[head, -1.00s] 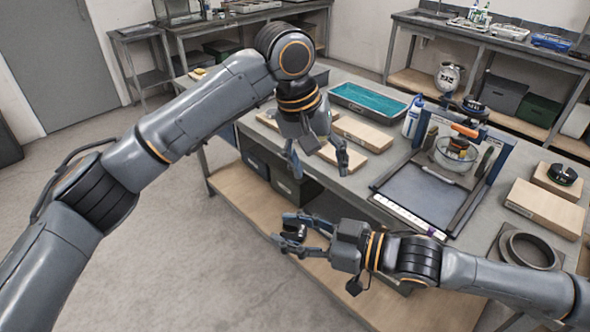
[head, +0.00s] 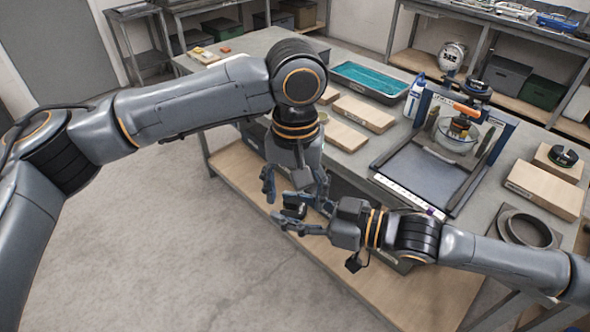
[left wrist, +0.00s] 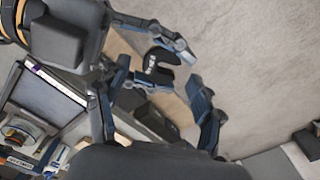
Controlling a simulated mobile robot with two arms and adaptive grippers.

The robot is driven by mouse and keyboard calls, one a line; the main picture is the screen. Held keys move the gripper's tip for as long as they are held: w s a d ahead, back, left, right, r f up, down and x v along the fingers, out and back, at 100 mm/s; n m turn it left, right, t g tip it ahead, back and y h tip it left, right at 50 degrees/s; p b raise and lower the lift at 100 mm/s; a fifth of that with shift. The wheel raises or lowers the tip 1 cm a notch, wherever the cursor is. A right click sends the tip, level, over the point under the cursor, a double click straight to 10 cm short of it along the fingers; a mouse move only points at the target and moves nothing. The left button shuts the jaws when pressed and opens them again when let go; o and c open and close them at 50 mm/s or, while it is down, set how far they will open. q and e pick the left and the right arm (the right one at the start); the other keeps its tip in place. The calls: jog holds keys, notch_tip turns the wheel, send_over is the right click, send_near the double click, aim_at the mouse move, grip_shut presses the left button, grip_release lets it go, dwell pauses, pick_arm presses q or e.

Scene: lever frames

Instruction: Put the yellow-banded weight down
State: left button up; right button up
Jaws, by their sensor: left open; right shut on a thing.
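A dark, slotted round weight (left wrist: 157,68) with a white marking is between the fingers of my right gripper (left wrist: 165,58), which is shut on it. In the head view the weight (head: 294,211) is small and dark, held over the front edge of the bench; I cannot make out a yellow band. My right gripper (head: 288,213) reaches in from the right. My left gripper (head: 295,188) is open and points down just above the weight.
The bench (head: 262,46) carries a teal-lined tray (head: 372,79), wooden blocks (head: 365,112), and a dark framed platform (head: 425,178) with a glass bowl (head: 457,137). A green-marked weight (head: 564,155) sits on a block at right. A lower shelf (head: 235,172) lies underneath.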

pick_arm(q)
jog(key=shift+f, duration=1.2)
jog(key=c, duration=1.3)
jog(key=shift+c, duration=0.4)
pick_arm(e)
jog(key=o, duration=1.2)
jog(key=shift+o, duration=0.2)
